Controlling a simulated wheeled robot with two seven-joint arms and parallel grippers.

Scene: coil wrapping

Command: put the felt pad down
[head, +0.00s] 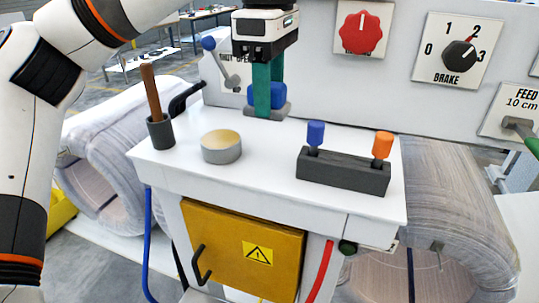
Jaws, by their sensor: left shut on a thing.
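My left gripper (266,88) comes down from the top with green fingers. It is shut on the blue handle of the felt pad (272,113), which has a flat grey base. The pad is upright at the back of the white worktop (250,175), in front of the panel. I cannot tell whether its base touches the worktop. The fingers cover part of the blue handle. My right gripper is not in view.
On the worktop are a round tin (221,152), a dark cup (160,135) with a wooden stick, and a dark block (343,175) holding blue and orange pegs. The control panel (390,80) rises behind. The worktop between tin and block is clear.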

